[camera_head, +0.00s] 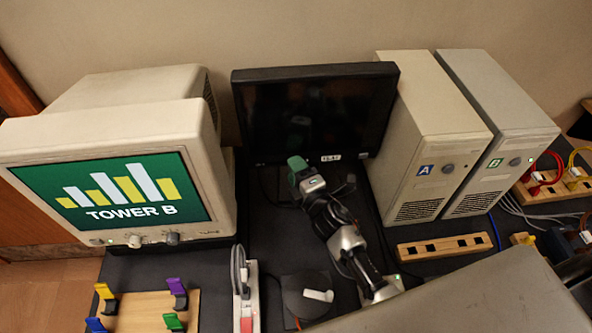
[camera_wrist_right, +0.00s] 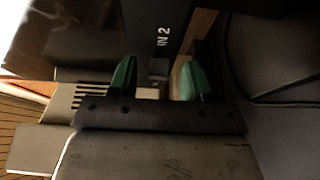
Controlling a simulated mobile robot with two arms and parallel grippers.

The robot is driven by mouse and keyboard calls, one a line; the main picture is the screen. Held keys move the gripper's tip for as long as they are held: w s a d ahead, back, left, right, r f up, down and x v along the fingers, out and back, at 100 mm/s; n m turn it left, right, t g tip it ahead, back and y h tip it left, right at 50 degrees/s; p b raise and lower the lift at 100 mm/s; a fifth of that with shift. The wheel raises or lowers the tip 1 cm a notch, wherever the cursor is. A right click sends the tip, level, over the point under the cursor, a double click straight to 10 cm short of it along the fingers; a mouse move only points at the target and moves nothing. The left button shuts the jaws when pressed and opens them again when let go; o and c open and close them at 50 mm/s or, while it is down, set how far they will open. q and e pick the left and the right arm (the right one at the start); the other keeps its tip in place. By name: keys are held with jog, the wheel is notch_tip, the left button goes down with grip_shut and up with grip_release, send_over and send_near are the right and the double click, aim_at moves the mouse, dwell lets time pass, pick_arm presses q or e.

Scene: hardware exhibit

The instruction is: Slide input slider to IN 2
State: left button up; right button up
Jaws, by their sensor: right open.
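The black monitor (camera_head: 290,115) stands at the back centre, its screen dark. A small white label (camera_head: 331,158) sits on its lower bezel. My right gripper (camera_head: 298,165) has green fingertips and is at the lower bezel, left of that label. In the right wrist view, my right gripper (camera_wrist_right: 157,80) is open, with its two green fingers apart. A small grey block (camera_wrist_right: 158,68), which looks like the slider, shows between the fingers, just below the printed "IN 2" (camera_wrist_right: 163,37). Contact with the fingers cannot be told. My left gripper is not in view.
A beige monitor (camera_head: 120,190) showing "TOWER B" stands at left. Computer towers A (camera_head: 425,150) and B (camera_head: 500,130) stand right of the black monitor. A wooden block with slots (camera_head: 445,247) lies before them. A power strip (camera_head: 245,295) and a round black item (camera_head: 305,295) are in front.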

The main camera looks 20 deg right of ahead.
jog(key=shift+a, duration=0.1)
jog(key=s+d+b, duration=0.2)
jog(key=s, duration=0.8)
jog(key=shift+s+d, duration=0.15)
jog(key=shift+s, duration=0.2)
